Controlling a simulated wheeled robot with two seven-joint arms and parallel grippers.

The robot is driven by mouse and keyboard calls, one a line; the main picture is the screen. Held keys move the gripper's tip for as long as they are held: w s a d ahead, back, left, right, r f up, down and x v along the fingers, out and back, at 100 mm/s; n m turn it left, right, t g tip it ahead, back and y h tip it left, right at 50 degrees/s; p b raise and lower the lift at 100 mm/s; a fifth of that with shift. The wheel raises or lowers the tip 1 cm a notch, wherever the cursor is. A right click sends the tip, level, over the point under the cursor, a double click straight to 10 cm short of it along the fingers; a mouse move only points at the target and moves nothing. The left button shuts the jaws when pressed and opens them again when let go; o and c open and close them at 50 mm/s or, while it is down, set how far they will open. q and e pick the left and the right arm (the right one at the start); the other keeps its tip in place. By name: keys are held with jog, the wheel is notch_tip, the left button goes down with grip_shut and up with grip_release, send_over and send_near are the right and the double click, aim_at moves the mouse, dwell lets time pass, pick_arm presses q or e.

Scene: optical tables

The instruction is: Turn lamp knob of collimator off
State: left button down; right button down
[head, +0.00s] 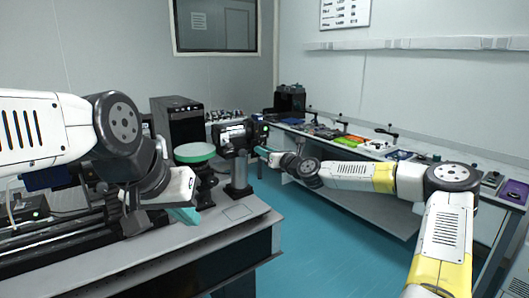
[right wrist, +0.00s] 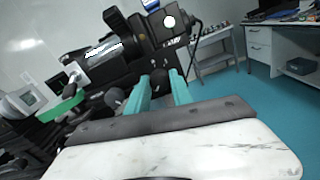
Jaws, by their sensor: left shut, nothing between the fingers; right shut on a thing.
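The collimator (head: 233,133), a black and grey barrel on a dark post, stands at the end of the near optical table; its black housing also shows in the right wrist view (right wrist: 137,43). My right gripper (head: 262,151) reaches it from the right, at its lamp end. In the right wrist view its teal fingers (right wrist: 161,78) are shut on a small dark part, the lamp knob, mostly hidden between them. The knob's setting cannot be read. My left gripper (head: 186,215) is shut and empty above the near table, left of the collimator, its teal fingertips together.
The near optical table (head: 232,238) carries a dark rail (head: 60,238) and a round green-rimmed disc (head: 194,152) near the collimator. A long bench with boards and tools (head: 375,150) runs along the right wall. Teal floor (head: 310,235) lies open between them.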

jog(key=shift+n, duration=0.3)
jog(key=m, duration=2.8)
dwell(1.4)
jog(key=shift+n, duration=0.3)
jog(key=c, duration=1.1)
grip_release()
